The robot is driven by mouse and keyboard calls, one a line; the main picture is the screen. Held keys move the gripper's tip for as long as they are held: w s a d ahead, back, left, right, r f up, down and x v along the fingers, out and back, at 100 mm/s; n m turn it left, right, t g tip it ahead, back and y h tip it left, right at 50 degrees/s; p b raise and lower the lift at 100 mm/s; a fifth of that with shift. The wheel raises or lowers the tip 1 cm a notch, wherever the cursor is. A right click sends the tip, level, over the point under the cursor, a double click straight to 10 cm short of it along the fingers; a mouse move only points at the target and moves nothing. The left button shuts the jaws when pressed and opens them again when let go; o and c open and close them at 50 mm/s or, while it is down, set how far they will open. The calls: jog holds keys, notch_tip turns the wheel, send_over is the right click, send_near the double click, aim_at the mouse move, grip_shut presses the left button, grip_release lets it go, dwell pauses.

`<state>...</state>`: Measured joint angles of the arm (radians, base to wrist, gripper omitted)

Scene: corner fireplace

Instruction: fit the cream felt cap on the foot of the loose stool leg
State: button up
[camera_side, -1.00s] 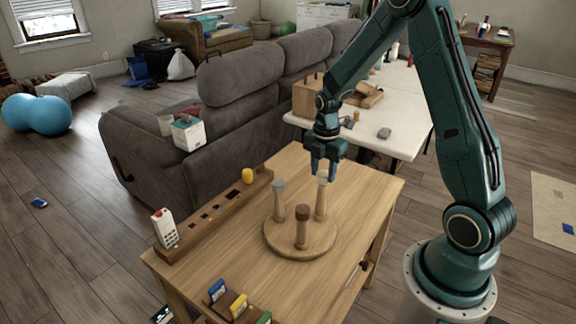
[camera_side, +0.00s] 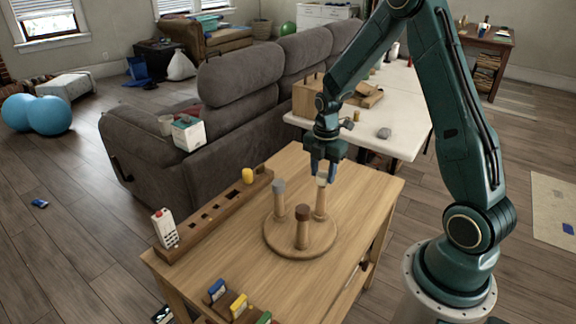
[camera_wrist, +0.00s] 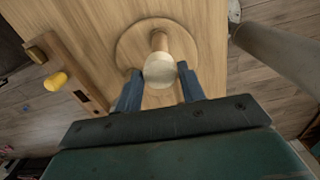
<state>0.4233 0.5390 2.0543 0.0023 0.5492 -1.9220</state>
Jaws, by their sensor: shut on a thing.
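A round wooden stool seat (camera_side: 300,249) lies on the table with three legs standing up from it. The right leg (camera_side: 320,205) has the cream felt cap (camera_side: 322,181) at its upper end. My gripper (camera_side: 323,174) is above that leg, pointing down, its blue fingers shut on the cap. In the wrist view the pale round cap (camera_wrist: 160,72) sits between the fingertips (camera_wrist: 159,82), in line with a leg (camera_wrist: 159,42). Whether the cap is fully seated cannot be told. The other legs carry a grey cap (camera_side: 278,185) and a brown cap (camera_side: 302,212).
Small coloured boxes (camera_side: 238,305) stand at the front edge. The table's right side is clear.

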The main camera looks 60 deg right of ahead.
jog(key=shift+f, duration=1.4)
dwell(1.5)
jog(key=o, duration=1)
jog(key=shift+r, duration=0.15)
notch_tip(320, 180, up, 14)
jog(key=shift+f, duration=0.25)
jog(key=shift+r, duration=0.1)
